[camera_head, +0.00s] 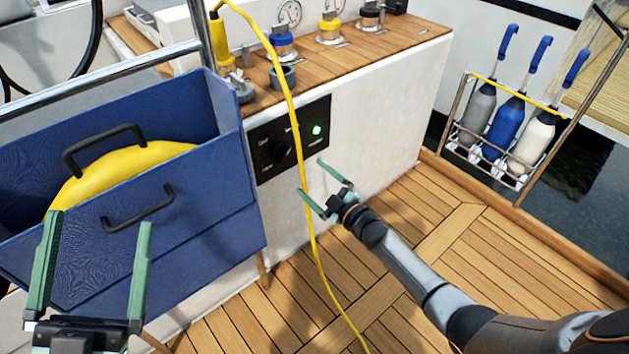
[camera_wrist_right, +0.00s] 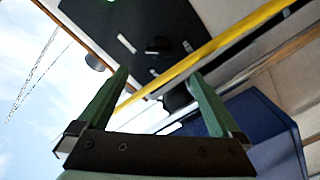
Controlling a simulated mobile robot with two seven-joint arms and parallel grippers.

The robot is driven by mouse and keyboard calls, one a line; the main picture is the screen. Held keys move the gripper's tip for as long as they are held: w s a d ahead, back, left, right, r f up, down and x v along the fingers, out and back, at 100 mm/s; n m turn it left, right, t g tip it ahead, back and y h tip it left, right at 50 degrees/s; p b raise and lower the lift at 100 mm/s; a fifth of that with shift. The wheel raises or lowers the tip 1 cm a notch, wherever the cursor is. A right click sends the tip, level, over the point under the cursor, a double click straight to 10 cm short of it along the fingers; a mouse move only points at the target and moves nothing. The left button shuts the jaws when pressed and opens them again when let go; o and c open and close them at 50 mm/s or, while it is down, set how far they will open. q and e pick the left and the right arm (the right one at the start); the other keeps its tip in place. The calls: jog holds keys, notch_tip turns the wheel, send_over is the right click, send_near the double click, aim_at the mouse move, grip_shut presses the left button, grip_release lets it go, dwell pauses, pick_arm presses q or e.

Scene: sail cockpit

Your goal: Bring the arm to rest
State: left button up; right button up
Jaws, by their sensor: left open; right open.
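My right arm (camera_head: 400,265) reaches in from the lower right of the head view. Its gripper (camera_head: 322,184) is open with green fingers, in front of the white cabinet side below the black panel (camera_head: 289,140). The yellow cable (camera_head: 296,130) runs down close by its fingers; in the right wrist view the cable (camera_wrist_right: 220,48) crosses beyond the open fingers (camera_wrist_right: 158,92). I cannot tell whether they touch. Nothing is between the fingers. My left gripper (camera_head: 92,255) is open and empty at the lower left, in front of the blue box (camera_head: 210,225).
The panel has a black knob (camera_head: 279,151) and a lit green light (camera_head: 317,130). A yellow coil sits in the blue box. Gauges and fittings stand on the wooden counter (camera_head: 375,42). The plank floor (camera_head: 430,200) has free room.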

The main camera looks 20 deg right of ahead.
pick_arm(q)
jog(key=shift+r, duration=0.1)
